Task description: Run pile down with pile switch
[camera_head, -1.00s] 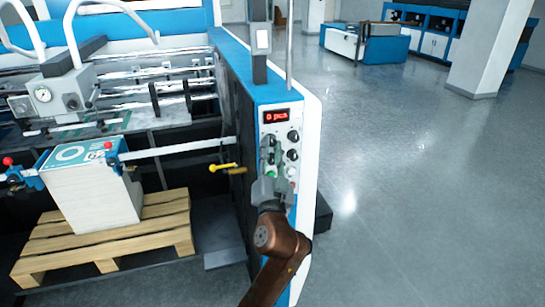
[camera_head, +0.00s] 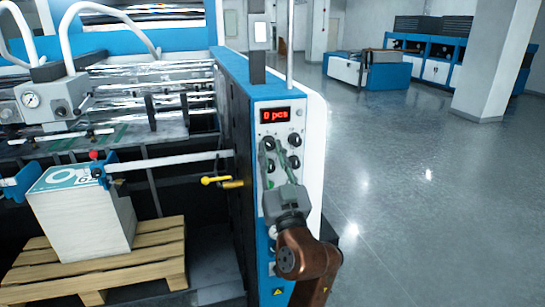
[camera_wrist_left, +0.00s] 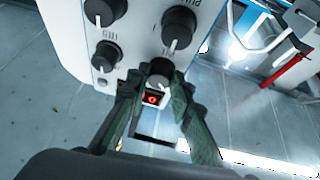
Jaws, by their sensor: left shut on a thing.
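The control panel (camera_head: 281,129) has a red display (camera_head: 275,115) reading "0 pcs" and several black knobs. My left gripper (camera_head: 276,157) is at the panel's left knob column, shut on the upper-left knob, which in the left wrist view (camera_wrist_left: 158,72) sits between the fingertips (camera_wrist_left: 154,86). Its pointer is partly visible; its label is not readable. In the head view the fingers hide much of the left column. The pile (camera_head: 82,222), a white stack with a teal-printed top, rests on a wooden pallet (camera_head: 100,277) at the left. My right gripper is not in view.
A yellow handle (camera_head: 215,181) sticks out left of the panel. Blue clamps (camera_head: 98,174) and a white bar (camera_head: 170,159) are beside the pile.

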